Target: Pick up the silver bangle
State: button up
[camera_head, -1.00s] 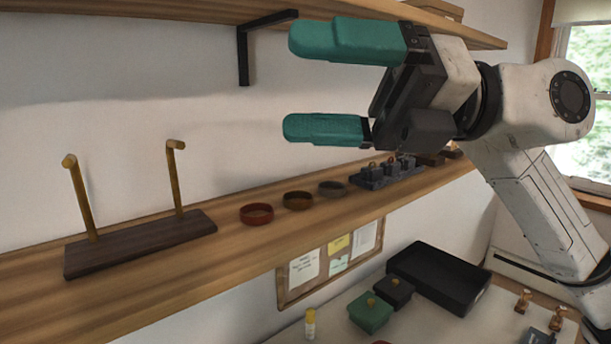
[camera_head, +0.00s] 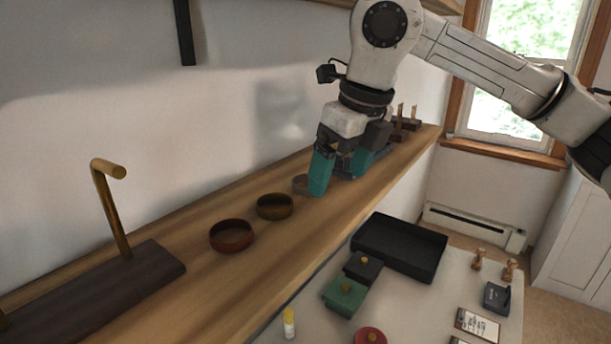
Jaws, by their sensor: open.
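The silver bangle (camera_head: 299,185) lies on the wooden shelf (camera_head: 262,275), third in a row of bangles. Its right part is hidden behind a teal finger of my gripper (camera_head: 340,177). My gripper points down close to the shelf, with its two teal fingers apart. The near finger overlaps the bangle in the picture; I cannot tell whether it touches it or whether the rim is between the fingers.
A dark-based stand with brass pegs (camera_head: 112,205) is at the left of the shelf. Dark items stand behind my gripper, near small wooden pegs (camera_head: 400,128). Below are a black tray (camera_head: 432,262), a green box (camera_head: 344,306) and a dark box (camera_head: 363,274).

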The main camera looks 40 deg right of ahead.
jog(key=shift+w+p, duration=0.35)
jog(key=shift+w, duration=1.1)
jog(key=shift+w+r+p, duration=0.15)
jog(key=shift+w+p, duration=0.45)
jog(key=shift+w, duration=0.65)
jog(key=p+x, duration=0.1)
jog(key=x, duration=0.2)
jog(key=shift+w+r, duration=0.1)
jog(key=shift+w, duration=0.05)
jog(key=shift+w+f, duration=0.1)
jog(key=shift+f, duration=0.2)
jog(key=shift+c, duration=0.3)
jog(key=c, duration=1.1)
jog(key=shift+r, duration=0.15)
